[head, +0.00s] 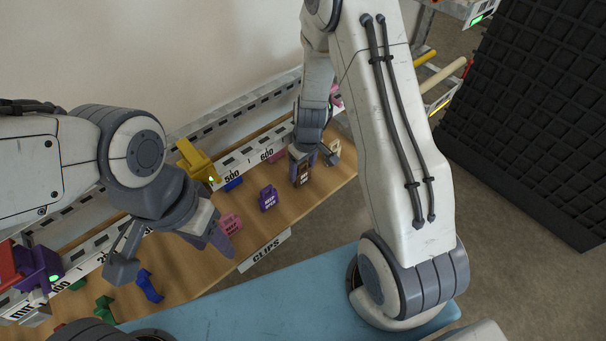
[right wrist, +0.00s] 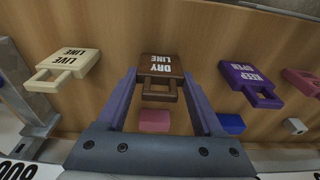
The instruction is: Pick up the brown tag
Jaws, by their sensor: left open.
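The brown tag (right wrist: 162,72), lettered "DRY LINE", is on the wooden board between the two fingers of my right gripper (right wrist: 160,75) in the right wrist view. The fingers stand apart on either side of it, with what look like narrow gaps. In the head view the brown tag (head: 300,172) is partly hidden by my right gripper (head: 303,158). My left gripper (head: 172,250) is open and empty above the board, near a pink tag.
A cream "LIVE LINE" tag (right wrist: 62,70) and a purple "KEEP OPEN" tag (right wrist: 249,82) flank the brown one. A pink tag (head: 229,223), a blue clip (head: 149,286) and a yellow clamp (head: 195,160) are further left. A numbered rail (head: 250,158) runs behind.

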